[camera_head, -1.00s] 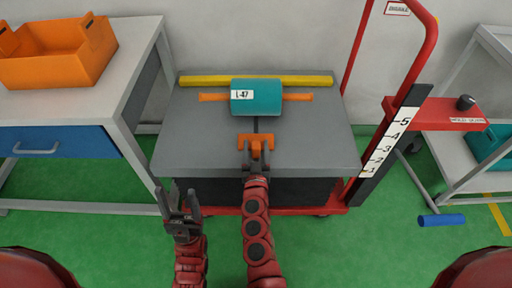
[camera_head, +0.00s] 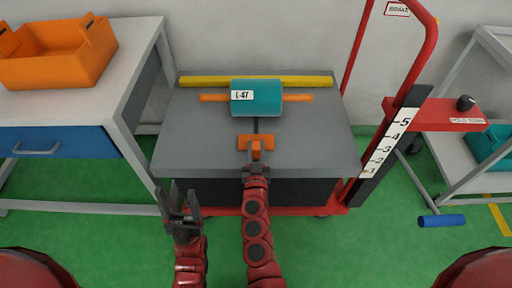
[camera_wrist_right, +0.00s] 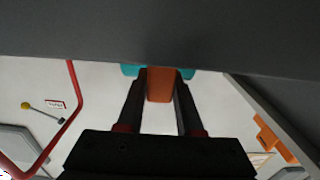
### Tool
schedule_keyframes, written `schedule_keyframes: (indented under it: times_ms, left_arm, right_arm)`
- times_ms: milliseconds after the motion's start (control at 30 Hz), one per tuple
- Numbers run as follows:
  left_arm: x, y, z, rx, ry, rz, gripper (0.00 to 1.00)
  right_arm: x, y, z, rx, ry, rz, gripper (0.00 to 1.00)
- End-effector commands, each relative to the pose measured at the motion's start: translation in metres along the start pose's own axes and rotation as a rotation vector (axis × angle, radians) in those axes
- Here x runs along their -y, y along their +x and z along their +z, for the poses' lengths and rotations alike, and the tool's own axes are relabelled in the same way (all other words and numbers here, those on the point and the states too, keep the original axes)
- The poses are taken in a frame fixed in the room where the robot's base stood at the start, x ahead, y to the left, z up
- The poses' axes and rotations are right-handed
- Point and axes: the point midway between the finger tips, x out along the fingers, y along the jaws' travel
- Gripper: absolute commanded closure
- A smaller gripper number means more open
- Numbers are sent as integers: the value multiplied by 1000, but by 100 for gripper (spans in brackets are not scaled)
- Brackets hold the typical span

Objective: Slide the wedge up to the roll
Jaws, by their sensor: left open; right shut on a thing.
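The teal roll (camera_head: 256,97), labelled L-47, lies across the grey table top on an orange bar (camera_head: 298,97) that sticks out at both ends. The orange wedge (camera_head: 256,141) lies nearer to me, in line with the roll's middle, with a gap between them. My right gripper (camera_head: 256,167) is shut on the near part of the wedge. In the right wrist view the orange wedge (camera_wrist_right: 160,85) shows between its two fingers, with a bit of teal roll (camera_wrist_right: 130,70) behind. My left gripper (camera_head: 180,203) is open and empty, in front of the table's near left edge.
A yellow bar (camera_head: 255,80) runs along the table's back edge, behind the roll. A bench with an orange crate (camera_head: 55,60) is at the left. A blue cylinder (camera_head: 442,220) lies on the green floor.

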Motion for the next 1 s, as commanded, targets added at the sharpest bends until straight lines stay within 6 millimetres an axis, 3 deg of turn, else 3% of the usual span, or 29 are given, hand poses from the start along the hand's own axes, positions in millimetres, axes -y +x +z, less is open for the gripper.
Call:
schedule_keyframes:
  times_ms: [733,1000]
  left_arm:
    - [0,0,0,0,0,0,36]
    - [0,7,-1,0,0,0,36]
  right_arm:
    - [-1,0,0,0,0,2,100]
    - [1,33,-2,-2,1,0,100]
